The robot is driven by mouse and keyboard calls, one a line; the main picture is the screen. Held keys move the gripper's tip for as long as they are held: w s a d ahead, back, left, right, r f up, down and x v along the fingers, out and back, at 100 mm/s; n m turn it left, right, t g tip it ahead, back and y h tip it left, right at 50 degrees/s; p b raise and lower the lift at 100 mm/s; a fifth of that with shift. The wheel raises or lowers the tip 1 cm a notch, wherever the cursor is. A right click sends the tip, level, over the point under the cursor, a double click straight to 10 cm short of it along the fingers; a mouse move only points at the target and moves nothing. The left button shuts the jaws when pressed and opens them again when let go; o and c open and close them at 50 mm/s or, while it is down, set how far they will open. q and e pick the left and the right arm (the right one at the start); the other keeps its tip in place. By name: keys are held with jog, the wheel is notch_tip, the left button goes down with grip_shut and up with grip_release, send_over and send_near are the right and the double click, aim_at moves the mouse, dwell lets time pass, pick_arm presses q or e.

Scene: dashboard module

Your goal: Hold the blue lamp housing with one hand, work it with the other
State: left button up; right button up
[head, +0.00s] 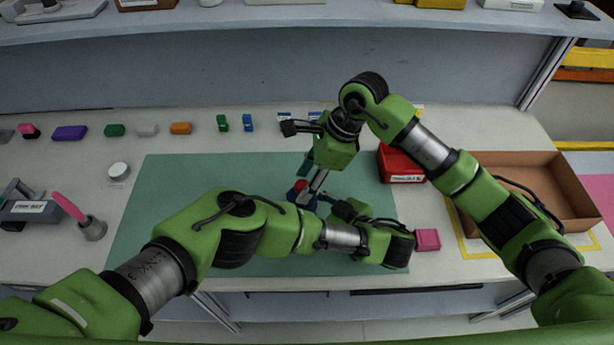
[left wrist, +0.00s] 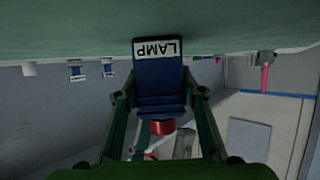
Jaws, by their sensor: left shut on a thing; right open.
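The blue lamp housing (left wrist: 160,88) sits between the two fingers of my left gripper (left wrist: 160,101) in the left wrist view. Its white LAMP label reads upside down there. A red round part (left wrist: 162,127) shows at the housing's other end. In the head view the housing (head: 293,195) is small and partly covered, with the red part (head: 300,185) on top, above the green mat (head: 165,215). My right gripper (head: 310,178) points down from above, open, close beside the red part. Whether it touches the red part I cannot tell.
A red bin (head: 400,164) and an open cardboard box (head: 535,165) stand on the right. A pink block (head: 427,240) lies by my left wrist. Several small coloured blocks line the back. A grey holder with a pink-handled tool (head: 92,229) stands left. The mat's left part is clear.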

aim_at(306, 184)
jog(key=c, duration=1.2)
jog(key=shift+r, duration=0.1)
jog(key=shift+r, duration=3)
pick_arm(q)
jog(key=o, duration=1.5)
jog(key=shift+o, duration=0.2)
